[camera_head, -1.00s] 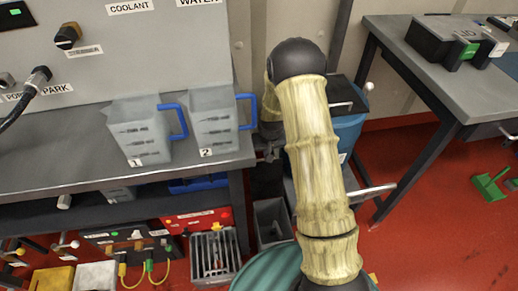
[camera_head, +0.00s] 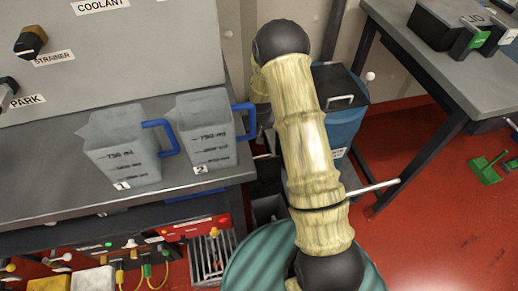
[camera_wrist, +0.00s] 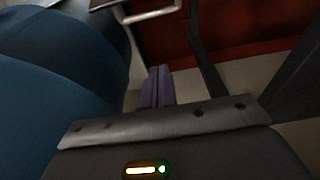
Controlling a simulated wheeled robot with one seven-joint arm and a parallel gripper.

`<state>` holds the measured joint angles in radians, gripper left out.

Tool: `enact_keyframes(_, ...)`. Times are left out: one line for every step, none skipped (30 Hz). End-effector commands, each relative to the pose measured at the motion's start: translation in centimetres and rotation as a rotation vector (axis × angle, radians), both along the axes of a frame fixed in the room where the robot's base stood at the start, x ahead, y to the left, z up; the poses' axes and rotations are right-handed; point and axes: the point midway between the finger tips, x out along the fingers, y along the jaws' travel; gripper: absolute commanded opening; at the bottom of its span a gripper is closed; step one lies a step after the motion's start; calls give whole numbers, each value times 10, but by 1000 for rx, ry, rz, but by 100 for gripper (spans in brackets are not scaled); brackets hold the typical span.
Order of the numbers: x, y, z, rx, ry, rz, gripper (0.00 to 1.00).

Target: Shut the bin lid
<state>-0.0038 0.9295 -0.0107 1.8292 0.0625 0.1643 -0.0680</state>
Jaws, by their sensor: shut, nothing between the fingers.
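The blue bin (camera_head: 345,128) stands on the floor behind my arm, between the bench and the right table. Its dark lid (camera_head: 338,82) carries a pale handle (camera_head: 339,102). My arm hides the bin's left part, and I cannot tell how far the lid is open. In the wrist view, the blue bin wall (camera_wrist: 60,85) fills the left side, and the pale handle (camera_wrist: 150,14) crosses the top. My gripper (camera_wrist: 158,72) is shut and empty, to the right of the bin wall and below the handle in the picture. My arm hides it in the head view.
Two jugs with blue handles, one (camera_head: 122,155) marked 1 and the other (camera_head: 207,138) marked 2, stand on the left bench (camera_head: 60,185). A grey table (camera_head: 420,75) stands at right. A pale rod (camera_head: 374,188) sticks out beside my arm. Red floor (camera_head: 430,235) lies open at lower right.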

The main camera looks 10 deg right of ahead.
Motion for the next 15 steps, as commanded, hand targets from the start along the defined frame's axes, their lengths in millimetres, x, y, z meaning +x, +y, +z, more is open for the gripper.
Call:
enact_keyframes(0,1,-1,0,0,1,0)
enact_keyframes(0,0,-2,0,1,1,0)
enact_keyframes(0,0,-4,0,1,0,0)
enact_keyframes(1,0,-6,0,1,-1,0)
enact_keyframes(1,-1,-9,0,2,-1,0)
enact_keyframes(2,-1,-13,-1,2,-2,0)
enact_keyframes(3,-2,-16,0,2,-3,0)
enact_keyframes(3,-2,-20,0,2,-3,0)
enact_keyframes(5,-2,-26,0,2,-4,0)
enact_keyframes(6,-3,-31,0,2,-4,0)
enact_keyframes(7,-3,-36,0,2,-5,0)
enact_keyframes(8,-3,-44,0,3,-5,0)
enact_keyframes(9,-3,-48,0,3,-5,0)
enact_keyframes(11,-3,-53,0,2,-6,0)
enact_keyframes(12,-3,-60,0,3,-6,0)
